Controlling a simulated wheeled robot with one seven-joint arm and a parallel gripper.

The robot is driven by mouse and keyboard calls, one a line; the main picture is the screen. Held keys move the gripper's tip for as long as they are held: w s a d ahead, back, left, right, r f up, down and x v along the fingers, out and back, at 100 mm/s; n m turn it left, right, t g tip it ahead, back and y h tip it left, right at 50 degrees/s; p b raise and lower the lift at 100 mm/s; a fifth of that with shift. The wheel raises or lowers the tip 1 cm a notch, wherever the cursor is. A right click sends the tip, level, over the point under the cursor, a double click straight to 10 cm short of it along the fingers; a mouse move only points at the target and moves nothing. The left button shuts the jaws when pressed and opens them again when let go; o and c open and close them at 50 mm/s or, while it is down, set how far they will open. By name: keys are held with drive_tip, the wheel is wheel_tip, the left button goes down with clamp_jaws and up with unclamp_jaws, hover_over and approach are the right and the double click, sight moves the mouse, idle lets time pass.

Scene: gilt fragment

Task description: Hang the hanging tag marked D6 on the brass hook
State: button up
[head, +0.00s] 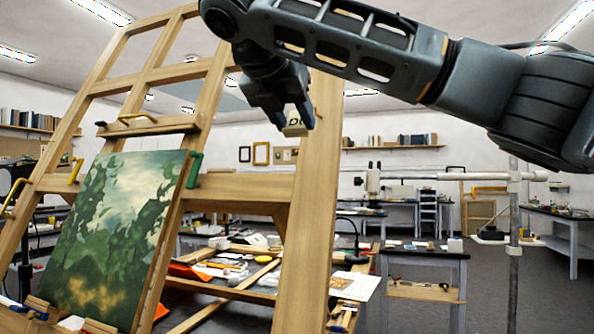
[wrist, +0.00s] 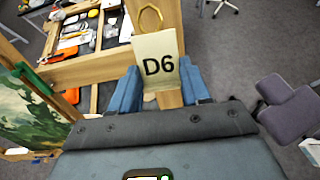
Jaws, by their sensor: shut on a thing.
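The tag marked D6 (wrist: 157,48) is a pale cream plate with black lettering and a brass-coloured ring at its top. My gripper (wrist: 160,86) is shut on its lower part, between blue fingers. Yellow curved pieces (head: 76,172) show farther left. I cannot tell which is the brass hook.
The wooden easel (head: 216,120) fills the left and middle, holding a green landscape painting (head: 113,230). A green piece (head: 194,170) sticks out beside it. A cluttered table stands behind; a metal stand (head: 514,220) is at right. Open floor lies between the tables.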

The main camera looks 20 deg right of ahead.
drive_tip(key=shift+w+d+r, duration=0.1)
drive_tip(key=shift+d+r, duration=0.05)
drive_tip(key=shift+r, duration=0.35)
drive_tip(key=shift+w+d+r, duration=0.1)
drive_tip(key=shift+r, duration=0.35)
drive_tip(key=shift+r+p, duration=0.1)
drive_tip(key=shift+p, duration=0.4)
drive_tip(key=shift+w+d+p, duration=0.75)
drive_tip(key=shift+w+d, duration=0.1)
drive_tip(key=shift+w, duration=0.3)
drive_tip(key=shift+w+d+f, duration=0.15)
drive_tip(key=shift+w+d, duration=0.65)
drive_tip(key=shift+w, duration=0.3)
drive_tip(key=shift+w+d+f, duration=0.15)
drive_tip(key=shift+w+d, duration=0.6)
drive_tip(key=shift+w, duration=0.3)
drive_tip(key=shift+w+d+f+t, duration=0.1)
drive_tip(key=shift+f+t, duration=0.2)
drive_tip(key=shift+f, duration=0.25)
drive_tip(key=shift+w+d+f+t+h+b, duration=0.2)
drive_tip(key=shift+w+f+t+h+b, duration=0.25)
drive_tip(key=shift+b, duration=0.4)
drive_tip(key=shift+w+d+f+t+h+b, duration=0.2)
drive_tip(key=shift+f+t+b, duration=0.25)
drive_tip(key=shift+t+b, duration=0.3)
drive_tip(key=shift+w+d+f+t+h+b, duration=0.4)
drive_tip(key=shift+t+h+b, duration=0.3)
drive_tip(key=shift+b, duration=0.5)
